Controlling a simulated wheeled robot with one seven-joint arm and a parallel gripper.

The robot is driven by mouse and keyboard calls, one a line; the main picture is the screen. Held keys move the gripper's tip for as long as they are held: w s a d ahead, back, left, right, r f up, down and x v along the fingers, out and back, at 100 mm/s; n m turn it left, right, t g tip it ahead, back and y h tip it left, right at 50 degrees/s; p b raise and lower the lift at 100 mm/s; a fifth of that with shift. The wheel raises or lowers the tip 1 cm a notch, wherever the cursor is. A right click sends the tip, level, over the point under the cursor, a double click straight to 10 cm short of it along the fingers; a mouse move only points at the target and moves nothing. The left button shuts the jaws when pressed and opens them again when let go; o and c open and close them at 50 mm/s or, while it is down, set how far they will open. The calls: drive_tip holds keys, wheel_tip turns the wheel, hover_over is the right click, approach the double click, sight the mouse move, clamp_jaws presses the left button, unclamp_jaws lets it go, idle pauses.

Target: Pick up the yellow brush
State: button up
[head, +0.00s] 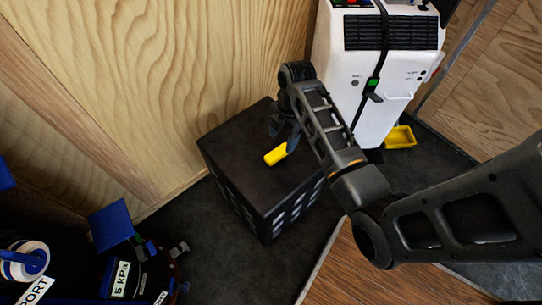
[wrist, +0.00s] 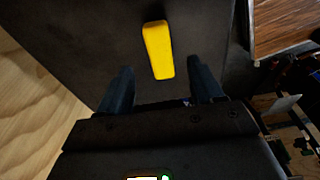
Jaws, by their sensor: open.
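The yellow brush (head: 276,154) lies on top of a black crate (head: 235,152) in the head view. In the wrist view the yellow brush (wrist: 158,50) shows as a yellow block on the dark surface, just beyond the fingertips and roughly midway between them. My gripper (head: 287,136) hangs over the crate top, close by the brush. The brush's bristles are not clearly visible.
A white machine (head: 382,75) with a black strap stands behind my arm. A yellow tray (head: 400,137) is on the floor beside it. A plywood wall (head: 150,80) rises behind the crate. Blue and black equipment (head: 120,255) stands at the lower left.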

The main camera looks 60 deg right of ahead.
sight(278, 152)
drive_tip(key=f, duration=0.2)
drive_tip(key=a+f+b, duration=0.1)
drive_tip(key=f, duration=0.3)
drive_tip(key=shift+w+a+f, duration=0.1)
drive_tip(key=shift+w+a, duration=0.15)
drive_tip(key=shift+f+b, duration=0.3)
drive_tip(key=shift+f, duration=0.1)
drive_tip(key=shift+f, duration=0.25)
drive_tip(key=c, duration=1.1)
